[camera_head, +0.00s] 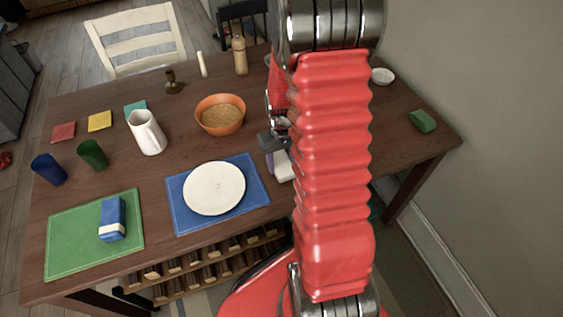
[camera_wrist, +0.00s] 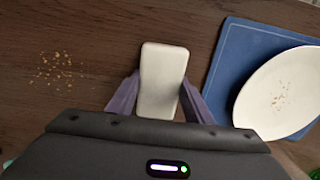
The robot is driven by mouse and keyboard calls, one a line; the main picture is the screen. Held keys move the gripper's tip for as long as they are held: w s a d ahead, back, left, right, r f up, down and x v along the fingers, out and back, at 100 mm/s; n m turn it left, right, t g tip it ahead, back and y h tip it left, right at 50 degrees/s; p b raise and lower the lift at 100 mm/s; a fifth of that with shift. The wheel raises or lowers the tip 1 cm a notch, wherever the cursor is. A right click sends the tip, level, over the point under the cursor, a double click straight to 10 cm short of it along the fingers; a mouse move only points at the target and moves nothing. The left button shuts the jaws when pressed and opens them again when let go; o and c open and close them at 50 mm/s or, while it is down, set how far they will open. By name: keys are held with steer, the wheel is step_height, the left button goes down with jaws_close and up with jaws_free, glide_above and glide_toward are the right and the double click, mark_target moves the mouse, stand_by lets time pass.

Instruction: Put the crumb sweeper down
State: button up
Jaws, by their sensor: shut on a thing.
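The crumb sweeper (camera_wrist: 162,80) is a white rounded block. In the wrist view it sits between the two purple fingers of my gripper (camera_wrist: 157,97), which is shut on it. In the head view the white sweeper (camera_head: 283,168) shows just right of the blue placemat, partly hidden by my red arm. My gripper (camera_head: 272,148) is over the table (camera_head: 150,265). I cannot tell whether the sweeper touches the tabletop. Crumbs (camera_wrist: 56,70) lie on the bare wood to its left in the wrist view.
A white plate (camera_head: 214,188) with some crumbs lies on a blue placemat (camera_head: 255,180) close beside the sweeper. A green sponge-like block (camera_head: 422,121) lies right.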

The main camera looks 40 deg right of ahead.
mark_target(281, 162)
steer(key=o, duration=1)
step_height(281, 162, up, 12)
stand_by(0.3)
stand_by(0.4)
